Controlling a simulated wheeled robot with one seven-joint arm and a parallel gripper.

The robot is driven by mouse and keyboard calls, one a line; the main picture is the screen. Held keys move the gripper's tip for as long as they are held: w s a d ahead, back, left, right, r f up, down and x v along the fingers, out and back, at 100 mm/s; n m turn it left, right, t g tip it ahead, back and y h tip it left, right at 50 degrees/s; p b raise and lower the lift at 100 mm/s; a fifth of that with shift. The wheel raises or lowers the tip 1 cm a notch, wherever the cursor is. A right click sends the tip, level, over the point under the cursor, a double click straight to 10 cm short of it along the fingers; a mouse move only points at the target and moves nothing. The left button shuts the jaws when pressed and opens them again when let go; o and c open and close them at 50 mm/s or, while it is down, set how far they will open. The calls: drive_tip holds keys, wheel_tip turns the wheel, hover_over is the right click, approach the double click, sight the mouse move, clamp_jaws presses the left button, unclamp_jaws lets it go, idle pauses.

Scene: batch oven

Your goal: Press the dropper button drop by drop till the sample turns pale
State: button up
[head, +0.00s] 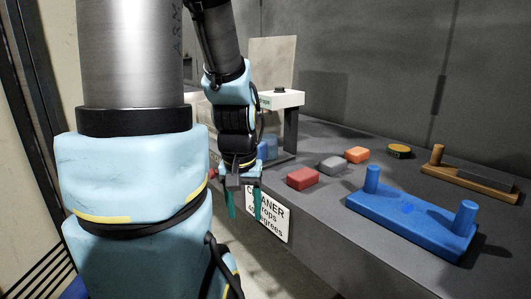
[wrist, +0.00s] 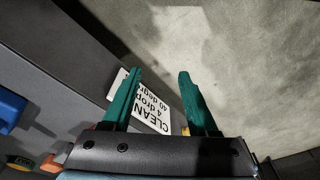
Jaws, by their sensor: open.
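A white-topped stand (head: 285,99) on a dark post is at the back left of the bench in the head view, with a small dark knob (head: 280,90) on top. It may be the dropper, but I cannot tell for sure. Something blue (head: 268,147) shows below it, partly hidden by my arm; I cannot make out a sample or its colour. My gripper (head: 244,204) hangs in front of the bench edge, its teal fingers apart and empty. They also show apart in the wrist view (wrist: 158,78), near the sign.
On the bench are red (head: 303,178), grey (head: 332,166) and orange (head: 357,154) blocks, a yellow-topped disc (head: 399,151), a blue two-post holder (head: 408,210) and a wooden block (head: 470,182).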

clamp_jaws()
idle(1.5)
